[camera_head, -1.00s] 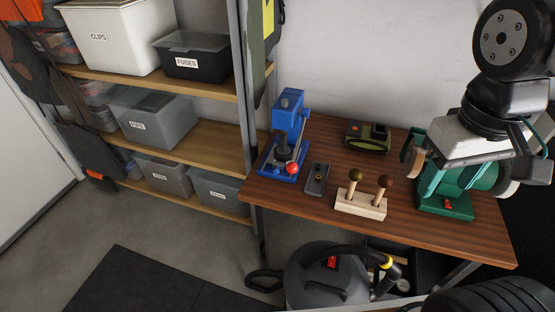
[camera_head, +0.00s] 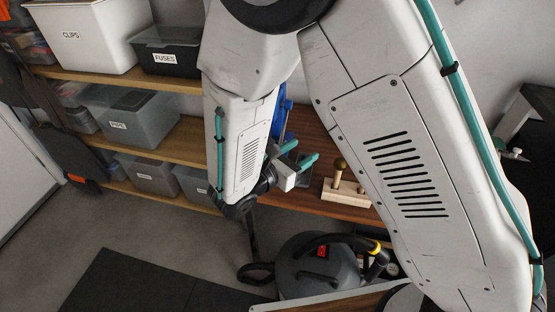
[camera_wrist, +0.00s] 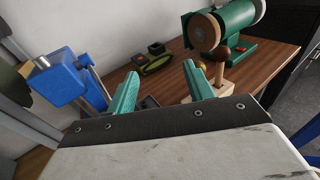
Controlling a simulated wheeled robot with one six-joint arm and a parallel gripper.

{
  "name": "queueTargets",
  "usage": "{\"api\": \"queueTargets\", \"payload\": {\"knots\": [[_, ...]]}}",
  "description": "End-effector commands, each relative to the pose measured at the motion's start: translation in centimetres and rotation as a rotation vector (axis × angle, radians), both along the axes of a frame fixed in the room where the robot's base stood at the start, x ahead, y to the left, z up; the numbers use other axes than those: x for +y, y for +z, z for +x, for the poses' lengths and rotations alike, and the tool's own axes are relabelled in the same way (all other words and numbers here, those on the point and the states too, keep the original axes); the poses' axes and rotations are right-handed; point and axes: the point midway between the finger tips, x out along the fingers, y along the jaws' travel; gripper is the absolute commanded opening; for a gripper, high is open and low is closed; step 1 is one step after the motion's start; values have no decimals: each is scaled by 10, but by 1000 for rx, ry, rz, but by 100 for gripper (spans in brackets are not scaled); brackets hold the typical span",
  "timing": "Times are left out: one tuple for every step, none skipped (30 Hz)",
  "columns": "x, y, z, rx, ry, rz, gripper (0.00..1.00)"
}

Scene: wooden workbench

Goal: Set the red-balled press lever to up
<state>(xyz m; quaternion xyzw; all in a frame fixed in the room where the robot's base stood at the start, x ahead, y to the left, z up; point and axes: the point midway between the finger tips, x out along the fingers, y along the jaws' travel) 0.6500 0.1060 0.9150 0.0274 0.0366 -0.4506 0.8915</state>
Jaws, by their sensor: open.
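The blue press (camera_wrist: 68,84) stands at the left of the wrist view, with a metal post beside its blue head. In the head view only a strip of the press (camera_head: 284,115) shows behind my arm. Its red-balled lever is hidden in both current views. My gripper (camera_head: 302,153) is at the bench's left front, in front of the press in the picture. Its teal fingers are apart with nothing between them. In the wrist view the open fingers (camera_wrist: 160,92) point across the bench, with the press to their left.
A wooden block (camera_head: 343,192) with ball-topped sticks stands right of my gripper. A green grinder (camera_wrist: 227,32) and a green-black device (camera_wrist: 155,62) stand farther back. A grey vacuum (camera_head: 315,268) sits on the floor. Shelves with bins (camera_head: 145,112) stand at left.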

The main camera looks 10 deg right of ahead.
Motion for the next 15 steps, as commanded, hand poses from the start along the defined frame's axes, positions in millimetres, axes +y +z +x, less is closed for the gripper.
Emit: {"api": "queueTargets", "payload": {"knots": [[19,-20,1,29,86,-59,52],[29,-29,2,41,133,-87,52],[41,-40,2,53,189,-121,52],[49,-47,2,62,225,-143,52],[56,-54,2,68,258,-162,52],[64,-62,1,78,297,-185,52],[69,-68,1,84,321,-200,52],[74,-72,0,88,343,-211,52],[78,-77,-1,93,366,-224,52],[81,-80,-1,96,379,-230,52],[82,-82,0,98,388,-236,52],[83,-84,1,100,397,-241,52],[83,-85,3,100,401,-243,52],[82,-85,5,100,402,-244,52],[79,-85,9,100,402,-244,52]]}}
